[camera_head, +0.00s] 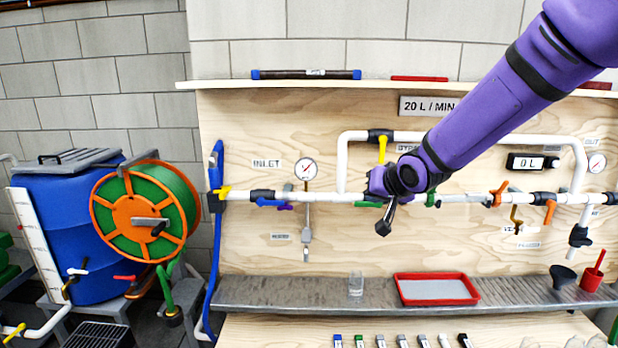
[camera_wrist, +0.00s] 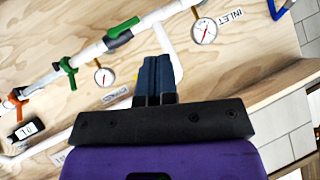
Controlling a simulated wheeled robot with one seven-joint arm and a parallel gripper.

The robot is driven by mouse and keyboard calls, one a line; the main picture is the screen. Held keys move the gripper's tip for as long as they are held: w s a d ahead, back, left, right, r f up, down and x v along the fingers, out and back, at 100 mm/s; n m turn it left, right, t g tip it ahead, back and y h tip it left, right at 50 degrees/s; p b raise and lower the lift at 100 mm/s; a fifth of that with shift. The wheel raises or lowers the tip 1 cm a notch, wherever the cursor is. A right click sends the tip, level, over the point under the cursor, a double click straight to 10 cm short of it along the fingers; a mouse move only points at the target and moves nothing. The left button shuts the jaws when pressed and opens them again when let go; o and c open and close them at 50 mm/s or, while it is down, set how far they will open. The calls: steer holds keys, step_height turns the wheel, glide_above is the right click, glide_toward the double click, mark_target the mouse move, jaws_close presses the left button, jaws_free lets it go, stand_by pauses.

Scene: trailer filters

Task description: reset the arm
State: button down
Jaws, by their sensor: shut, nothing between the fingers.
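My arm is purple with black bands and reaches in from the upper right of the head view. My gripper (camera_head: 383,230) hangs at its end in front of the wooden panel, near the middle of the white pipe run. In the wrist view my gripper (camera_wrist: 156,62) shows two dark blue fingers pressed together with nothing between them. The arm and gripper hide part of the pipe and some valves behind them.
The wooden panel (camera_head: 260,240) carries white pipes, valves and an inlet gauge (camera_head: 306,169). Below it, a grey shelf (camera_head: 300,290) holds a clear glass (camera_head: 356,284) and a red tray (camera_head: 437,302). A blue barrel (camera_head: 100,255) and hose reel (camera_head: 145,213) stand left.

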steer(key=s+d+r+g+h, duration=0.1)
steer(key=s+d+r, duration=0.25)
steer(key=s, duration=0.45)
steer(key=s+d+r+g+h, duration=0.1)
steer(key=s+d+r+h, duration=0.15)
steer(key=s+d, duration=0.4)
steer(key=s+d+r+g+h, duration=0.1)
steer(key=s+d+r, duration=0.25)
steer(key=s, duration=0.65)
steer(key=s+d+g, duration=0.1)
steer(key=s, duration=1)
steer(key=shift+s+d+f+n+g+y, duration=0.2)
steer(key=shift+d+f+n+g+y, duration=0.1)
steer(key=shift+y, duration=0.05)
